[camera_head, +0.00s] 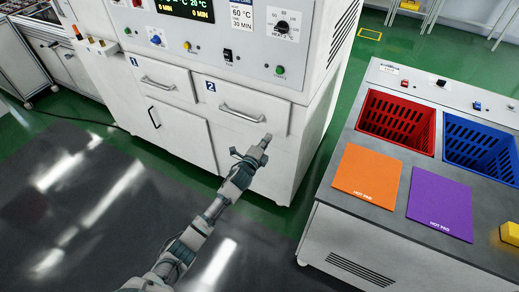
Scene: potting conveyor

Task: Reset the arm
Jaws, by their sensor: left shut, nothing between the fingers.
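My left gripper (265,141) is at the end of my left arm, which reaches up from the bottom left of the head view. Its fingers are shut with nothing between them. In the picture the gripper lies just below the handle of drawer 2 (232,98) on the white machine (190,60); whether it touches the front I cannot tell. Drawer 1 (170,90) is to its left, and both drawers look closed. My right gripper is not in view.
A grey station (345,239) stands at right with a red basket (400,118), a blue basket (484,148), an orange hot pad (367,177), a purple hot pad (441,202) and a yellow object (510,233) cut off at the edge. Green floor (336,115) separates it from the machine.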

